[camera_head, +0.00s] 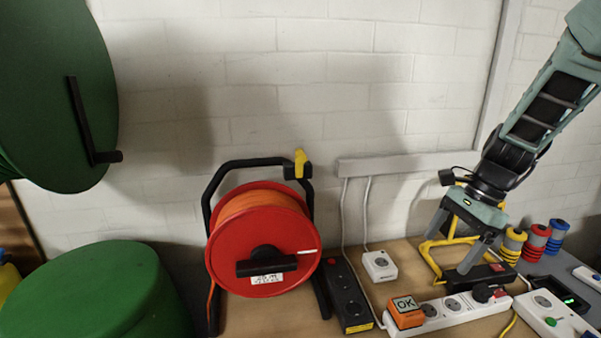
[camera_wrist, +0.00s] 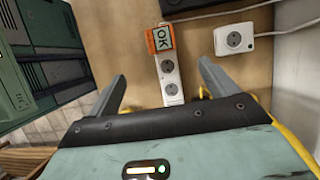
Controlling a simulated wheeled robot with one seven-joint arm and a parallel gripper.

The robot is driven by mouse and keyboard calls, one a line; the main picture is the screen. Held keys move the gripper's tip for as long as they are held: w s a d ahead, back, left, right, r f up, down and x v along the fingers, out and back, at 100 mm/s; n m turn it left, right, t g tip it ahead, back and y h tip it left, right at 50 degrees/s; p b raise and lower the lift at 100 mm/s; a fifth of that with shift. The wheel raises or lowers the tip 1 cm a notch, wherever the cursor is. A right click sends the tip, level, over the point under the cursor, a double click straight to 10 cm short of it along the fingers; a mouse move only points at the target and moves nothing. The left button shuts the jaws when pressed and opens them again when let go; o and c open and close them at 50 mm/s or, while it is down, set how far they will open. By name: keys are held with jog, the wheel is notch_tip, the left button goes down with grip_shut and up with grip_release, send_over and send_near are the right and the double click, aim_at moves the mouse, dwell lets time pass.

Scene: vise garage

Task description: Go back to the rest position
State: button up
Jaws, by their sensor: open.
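My gripper (camera_head: 452,248) is at the right in the head view, hanging from my arm and pointing down over the workbench. In the wrist view its two fingers (camera_wrist: 160,92) are spread apart with nothing between them. A white power strip (camera_head: 455,311) lies under and in front of it, with an orange block marked OK (camera_head: 405,312) at its left end. In the wrist view the strip (camera_wrist: 170,80) and the orange OK block (camera_wrist: 159,40) show beyond the fingertips. A yellow frame (camera_head: 432,262) stands beside the gripper; whether they touch cannot be told.
A red cable reel (camera_head: 262,240) stands left of centre, beside a black power strip (camera_head: 346,290). A white socket box (camera_head: 380,266) is near the wall. Several coloured spools (camera_head: 534,242) stand at the right. Large green drums (camera_head: 88,292) fill the left.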

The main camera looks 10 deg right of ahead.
jog(key=s+a+r+n+g, duration=0.1)
jog(key=s+a+n, duration=0.3)
jog(key=a+n, duration=0.55)
jog(key=s+a+r+n+t+h, duration=0.1)
jog(key=s+a+n+h, duration=0.2)
jog(key=s+a+n, duration=1.2)
jog(key=shift+s+a+n+h, duration=0.15)
jog(key=shift+s+n+h, duration=0.2)
jog(key=shift+n, duration=0.3)
jog(key=shift+w+r, duration=0.1)
